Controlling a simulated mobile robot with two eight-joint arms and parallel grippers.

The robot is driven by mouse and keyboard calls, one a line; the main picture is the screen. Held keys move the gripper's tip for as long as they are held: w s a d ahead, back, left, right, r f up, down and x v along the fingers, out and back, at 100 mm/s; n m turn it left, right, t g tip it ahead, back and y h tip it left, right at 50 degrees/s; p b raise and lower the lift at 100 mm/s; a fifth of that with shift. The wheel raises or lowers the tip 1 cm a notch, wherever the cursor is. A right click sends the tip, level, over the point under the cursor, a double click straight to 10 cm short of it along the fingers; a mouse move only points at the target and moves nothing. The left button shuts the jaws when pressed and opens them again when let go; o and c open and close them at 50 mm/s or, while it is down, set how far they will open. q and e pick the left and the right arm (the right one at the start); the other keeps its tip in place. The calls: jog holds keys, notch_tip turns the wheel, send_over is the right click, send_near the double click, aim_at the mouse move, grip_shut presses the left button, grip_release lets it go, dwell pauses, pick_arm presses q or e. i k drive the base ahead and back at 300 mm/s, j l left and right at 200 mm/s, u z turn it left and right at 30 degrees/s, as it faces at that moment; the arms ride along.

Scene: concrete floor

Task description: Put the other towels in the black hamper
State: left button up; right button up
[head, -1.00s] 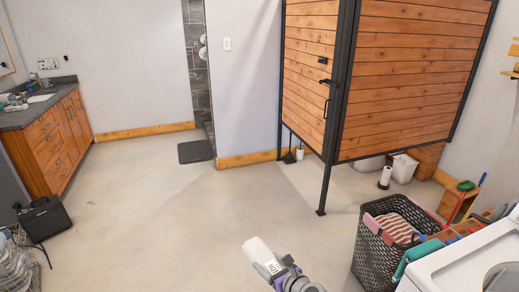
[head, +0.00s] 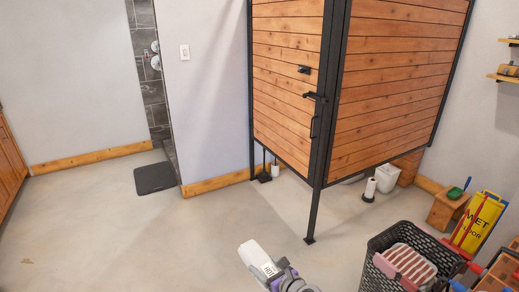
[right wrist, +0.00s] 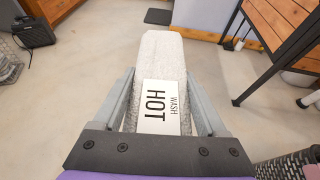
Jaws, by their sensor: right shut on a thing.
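My right gripper (right wrist: 160,100) is shut on a pale grey-white towel (right wrist: 165,48), folded long, with a white "WASH HOT" label. It holds the towel out above the floor. The towel also shows at the bottom middle of the head view (head: 254,254). The black hamper (head: 372,275) is a woven basket at the lower right of the head view, to the right of the gripper and apart from it. A red-and-white striped towel (head: 410,264) and a pink cloth (head: 384,266) lie in the hamper's top. My left gripper is not in view.
A wood-panelled stall on black posts (head: 310,215) stands ahead. A yellow wet-floor sign (head: 481,222) and a wooden stool (head: 447,210) are behind the hamper at right. A dark mat (head: 155,178) lies at back left.

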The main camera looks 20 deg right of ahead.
aim_at(410, 254)
jog(key=i+z, duration=0.55)
jog(key=z, duration=0.2)
jog(key=i+j+z, duration=0.15)
jog(key=i+z, duration=0.4)
jog(key=z, duration=0.25)
jog(key=i+j+z, duration=0.15)
jog(key=z, duration=0.25)
jog(key=i+j+z, duration=0.15)
jog(key=z, duration=0.25)
jog(key=i+j+z, duration=0.25)
jog(key=z, duration=0.2)
jog(key=i+j+z, duration=0.15)
jog(key=j+z, duration=0.3)
jog(key=i+j+z, duration=0.45)
jog(key=j, duration=0.2)
jog(key=i, duration=0.35)
